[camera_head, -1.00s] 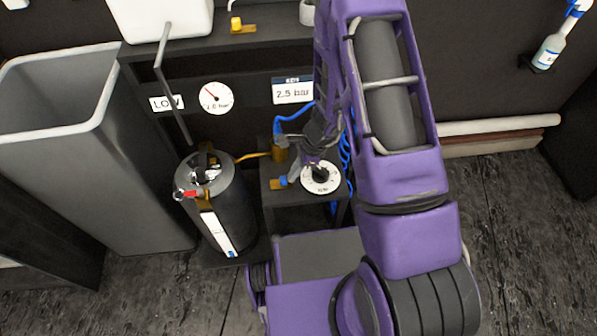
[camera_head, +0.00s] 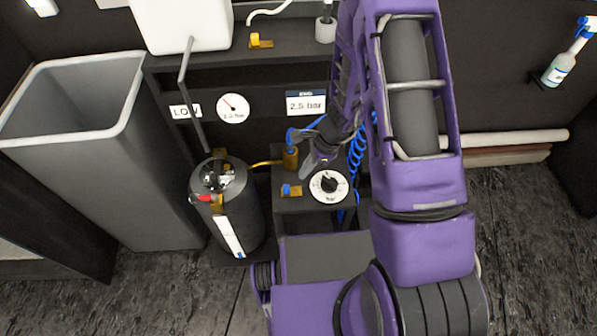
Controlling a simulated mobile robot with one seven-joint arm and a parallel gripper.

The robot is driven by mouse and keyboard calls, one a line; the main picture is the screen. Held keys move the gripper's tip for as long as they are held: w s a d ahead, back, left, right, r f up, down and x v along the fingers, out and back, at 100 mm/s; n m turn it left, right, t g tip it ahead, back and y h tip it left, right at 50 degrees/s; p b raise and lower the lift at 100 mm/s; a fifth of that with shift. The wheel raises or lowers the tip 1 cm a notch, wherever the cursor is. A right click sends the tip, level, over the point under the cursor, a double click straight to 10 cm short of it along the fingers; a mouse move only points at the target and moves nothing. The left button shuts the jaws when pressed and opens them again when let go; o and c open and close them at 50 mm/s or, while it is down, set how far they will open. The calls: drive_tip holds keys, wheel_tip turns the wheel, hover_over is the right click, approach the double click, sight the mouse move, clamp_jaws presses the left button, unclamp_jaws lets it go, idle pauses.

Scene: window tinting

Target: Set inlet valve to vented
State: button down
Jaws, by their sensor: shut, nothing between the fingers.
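A small brass valve with a blue handle (camera_head: 291,190) sits on the dark stand, left of a white round dial with a black knob (camera_head: 329,186). Behind it stands a taller brass fitting (camera_head: 290,158) with a blue top. No readable label shows which of these is the inlet valve, and the dial's lettering is too small to read. My gripper (camera_head: 307,171) points down just behind and left of the dial, between it and the brass fitting. It is shut and empty, and looks apart from the knob.
A dark pressure canister (camera_head: 231,214) with a red-tipped part stands left of the stand (camera_head: 315,205). A gauge (camera_head: 233,108), LOW sign (camera_head: 185,111) and 2.5 bar display (camera_head: 306,103) are behind. A blue coiled hose (camera_head: 358,150) hangs right of my gripper. A grey bin (camera_head: 130,190) stands far left.

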drive_tip(key=shift+p+v, duration=0.7)
drive_tip(key=shift+v, duration=0.9)
drive_tip(key=shift+w, duration=0.1)
